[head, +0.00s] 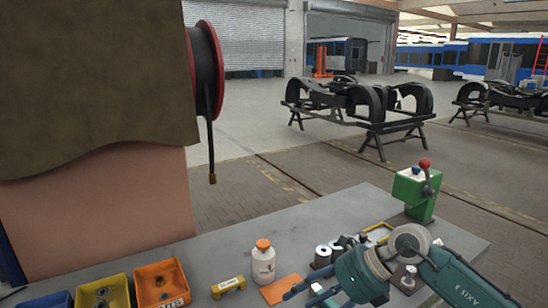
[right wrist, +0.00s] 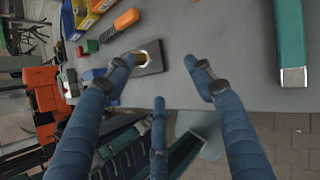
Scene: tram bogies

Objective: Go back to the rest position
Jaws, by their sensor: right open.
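My right gripper (head: 312,287) reaches in from the right in the head view, low over the front of the grey workbench (head: 225,255). In the right wrist view its blue fingers (right wrist: 160,76) are spread apart with nothing between them. A dark plate with a round light opening (right wrist: 150,60) lies on the bench beside the left fingertip in that view; I cannot tell whether they touch. My left gripper is not in view.
A brown hanging sheet (head: 95,80) blocks the left.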

